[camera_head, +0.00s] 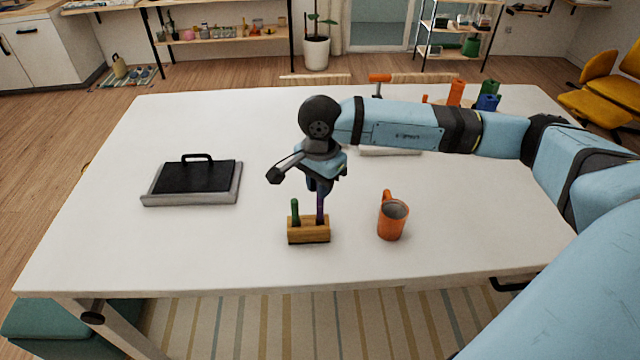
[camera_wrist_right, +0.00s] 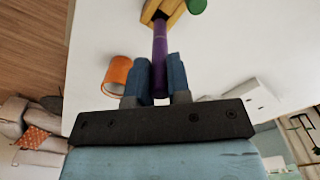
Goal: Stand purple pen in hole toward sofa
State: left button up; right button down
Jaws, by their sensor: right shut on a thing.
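The wooden pen block (camera_head: 308,236) stands on the white table (camera_head: 240,250), with a green pen (camera_head: 295,211) upright in its left hole. My right gripper (camera_head: 320,190) is above the block's right side, shut on the purple pen (camera_head: 320,208). The pen is upright, and its lower end meets the block's top at the right; I cannot tell how deep it sits. In the right wrist view the purple pen (camera_wrist_right: 160,50) runs from between the fingers to the wooden block (camera_wrist_right: 165,10), beside the green pen (camera_wrist_right: 197,6). My left gripper is out of view.
An orange mug (camera_head: 393,218) stands close to the right of the block. A grey tray with a black handled lid (camera_head: 195,178) lies at the left. Orange, green and blue cylinders (camera_head: 470,94) stand at the back right, behind my right arm. The front left table is clear.

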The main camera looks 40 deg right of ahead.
aim_at(320, 202)
jog(key=shift+b, duration=0.5)
dwell(0.7)
jog(key=shift+f+b, duration=3)
jog(key=shift+b, duration=0.15)
jog(key=c, duration=1)
grip_release()
jog(key=shift+r, duration=0.1)
jog(key=shift+r, duration=0.15)
notch_tip(320, 202, up, 14)
jog(key=shift+f, duration=0.25)
